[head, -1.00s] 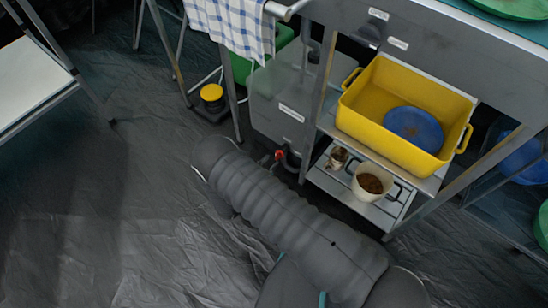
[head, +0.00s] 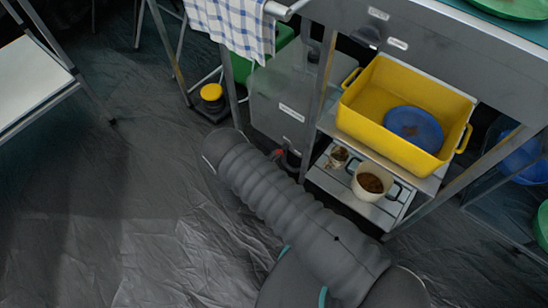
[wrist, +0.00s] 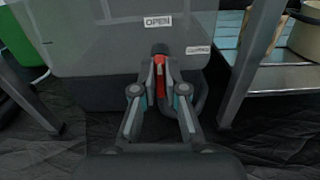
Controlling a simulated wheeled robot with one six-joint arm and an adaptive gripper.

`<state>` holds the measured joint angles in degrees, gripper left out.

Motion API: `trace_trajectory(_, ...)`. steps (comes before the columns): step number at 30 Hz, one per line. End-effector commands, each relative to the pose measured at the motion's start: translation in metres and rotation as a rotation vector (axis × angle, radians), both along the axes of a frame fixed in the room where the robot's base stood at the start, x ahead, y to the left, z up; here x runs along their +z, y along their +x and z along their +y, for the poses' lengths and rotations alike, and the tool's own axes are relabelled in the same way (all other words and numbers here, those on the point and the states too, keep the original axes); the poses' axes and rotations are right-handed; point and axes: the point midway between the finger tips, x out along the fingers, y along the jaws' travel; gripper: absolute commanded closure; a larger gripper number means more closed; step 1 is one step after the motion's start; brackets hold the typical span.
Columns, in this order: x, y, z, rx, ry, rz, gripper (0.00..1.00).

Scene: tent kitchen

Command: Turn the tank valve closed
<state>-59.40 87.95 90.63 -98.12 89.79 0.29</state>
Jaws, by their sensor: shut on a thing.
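The tank (head: 272,100) is a translucent grey box under the counter, and it fills the upper part of the wrist view (wrist: 110,45). Its valve has a red lever (wrist: 160,78) on a dark fitting low on the tank's front. The lever stands about upright in the wrist view, below the "OPEN" label (wrist: 158,21). A second label, apparently "CLOSED" (wrist: 199,50), is to the upper right. My gripper (wrist: 161,70) is shut on the red lever, one finger on each side. In the head view only a bit of red (head: 278,153) shows beyond my arm, which hides the gripper.
A table leg (wrist: 252,62) stands close to the right of the valve. A yellow basin (head: 400,118) sits above. A dark hose (wrist: 201,92) curves beside the valve.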

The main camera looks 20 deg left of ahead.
Motion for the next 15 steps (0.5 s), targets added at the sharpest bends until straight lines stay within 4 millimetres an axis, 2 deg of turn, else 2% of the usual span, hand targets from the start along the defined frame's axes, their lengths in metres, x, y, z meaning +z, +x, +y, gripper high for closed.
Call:
trace_trajectory(8, -0.0013, -0.0002, -0.0008, -0.001, 0.056, -0.023, 1.00)
trace_trajectory(15, -0.0033, -0.0007, -0.0022, -0.001, 0.208, -0.087, 1.00)
